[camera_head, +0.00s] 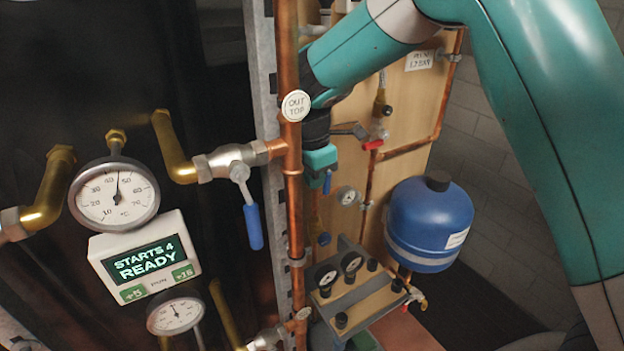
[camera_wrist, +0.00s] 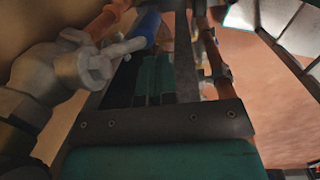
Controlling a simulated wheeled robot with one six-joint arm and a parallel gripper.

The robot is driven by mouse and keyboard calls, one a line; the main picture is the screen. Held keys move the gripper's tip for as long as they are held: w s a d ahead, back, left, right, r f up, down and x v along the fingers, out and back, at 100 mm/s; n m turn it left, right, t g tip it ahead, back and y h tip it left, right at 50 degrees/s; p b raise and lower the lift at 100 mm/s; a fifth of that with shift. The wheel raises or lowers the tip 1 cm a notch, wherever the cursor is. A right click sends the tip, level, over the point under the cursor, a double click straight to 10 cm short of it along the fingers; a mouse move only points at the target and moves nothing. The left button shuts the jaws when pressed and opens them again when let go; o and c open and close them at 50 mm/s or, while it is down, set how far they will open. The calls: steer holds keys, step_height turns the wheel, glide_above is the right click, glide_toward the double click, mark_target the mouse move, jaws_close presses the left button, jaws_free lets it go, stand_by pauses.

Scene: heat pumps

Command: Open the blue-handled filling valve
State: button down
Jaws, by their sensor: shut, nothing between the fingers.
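In the wrist view a grey metal valve body (camera_wrist: 75,70) is at the left, with a lever ending in a blue handle (camera_wrist: 147,30). My gripper (camera_wrist: 155,68) is shut and empty, its fingers just beside and below that handle in the picture; I cannot tell whether they touch. In the head view my gripper (camera_head: 321,165) is behind the copper pipe, and a small blue handle (camera_head: 327,182) shows just below it. Another blue handle (camera_head: 254,226) hangs down from a valve on the front copper pipe, left of my gripper. No filling label is readable on either.
A red-handled valve (camera_head: 373,144) is right of my gripper. A blue tank (camera_head: 430,222) stands lower right, and a gauge bracket (camera_head: 355,295) is below. The vertical copper pipe (camera_head: 290,140) stands in front of my gripper.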

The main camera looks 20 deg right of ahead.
step_height(320, 180, up, 8)
steer(key=shift+s+a+r, duration=0.15)
steer(key=shift+s+a, duration=0.25)
steer(key=shift+s, duration=0.05)
steer(key=s+d+f+m+t+y, duration=0.1)
steer(key=s+d+f+m, duration=0.2)
steer(key=s+d+m, duration=0.55)
steer(key=s+d+f+m, duration=0.2)
steer(key=s+d+m, duration=0.4)
steer(key=s+m, duration=0.5)
steer(key=s+a+r+n+g+y, duration=0.1)
steer(key=s+a+r+n+y, duration=0.1)
steer(key=s+a, duration=0.3)
steer(key=s+a+r+n+g+y, duration=0.1)
steer(key=s+a+r+n+y, duration=0.1)
steer(key=s+a+r, duration=0.3)
steer(key=a+n, duration=0.1)
steer(key=a, duration=0.3)
steer(key=shift+a+r, duration=0.25)
steer(key=shift+a, duration=0.05)
